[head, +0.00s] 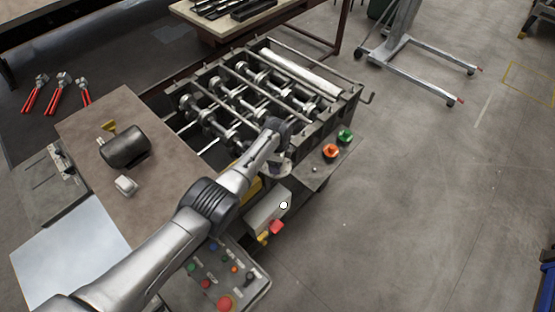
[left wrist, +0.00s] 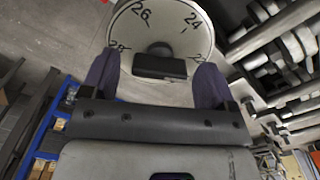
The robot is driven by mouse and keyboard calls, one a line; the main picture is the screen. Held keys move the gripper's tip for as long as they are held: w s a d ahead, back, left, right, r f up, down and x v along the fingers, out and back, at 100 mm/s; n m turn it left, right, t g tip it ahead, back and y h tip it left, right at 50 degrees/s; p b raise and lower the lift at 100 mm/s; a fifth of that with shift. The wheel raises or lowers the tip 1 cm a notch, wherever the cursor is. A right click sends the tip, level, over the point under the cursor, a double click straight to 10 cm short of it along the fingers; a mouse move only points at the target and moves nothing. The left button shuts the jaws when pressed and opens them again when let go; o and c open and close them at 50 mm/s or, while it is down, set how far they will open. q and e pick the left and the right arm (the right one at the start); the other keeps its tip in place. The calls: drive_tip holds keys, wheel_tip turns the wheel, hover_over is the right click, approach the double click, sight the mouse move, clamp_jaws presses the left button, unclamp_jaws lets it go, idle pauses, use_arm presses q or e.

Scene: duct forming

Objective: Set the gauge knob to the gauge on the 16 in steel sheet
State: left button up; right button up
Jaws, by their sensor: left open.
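The round white gauge dial (left wrist: 185,22) shows in the left wrist view, with 28, 26 and 24 readable and a partly hidden number at the lower right. Its dark gauge knob (left wrist: 160,66) sits between the two fingers of my left gripper (left wrist: 156,80), which is open with a finger on each side. I cannot tell if the fingers touch it. In the head view my left gripper (head: 276,160) is at the machine's near right end, and my wrist hides most of the dial. A pale steel sheet (head: 70,245) lies at the lower left; no gauge marking is readable on it.
The roller machine (head: 250,90) fills the middle. A control panel (head: 220,275) with coloured buttons is at the bottom. Orange (head: 330,151) and green (head: 345,136) buttons stand right of the wrist. A brown table (head: 90,130) holds a dark cylinder (head: 125,147).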

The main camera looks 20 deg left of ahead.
use_arm(q)
drive_tip(key=shift+r, duration=0.25)
wheel_tip(320, 180, up, 5)
drive_tip(key=shift+r+p, duration=0.2)
drive_tip(key=shift+p, duration=0.85)
wheel_tip(320, 180, up, 8)
drive_tip(key=shift+f, duration=0.1)
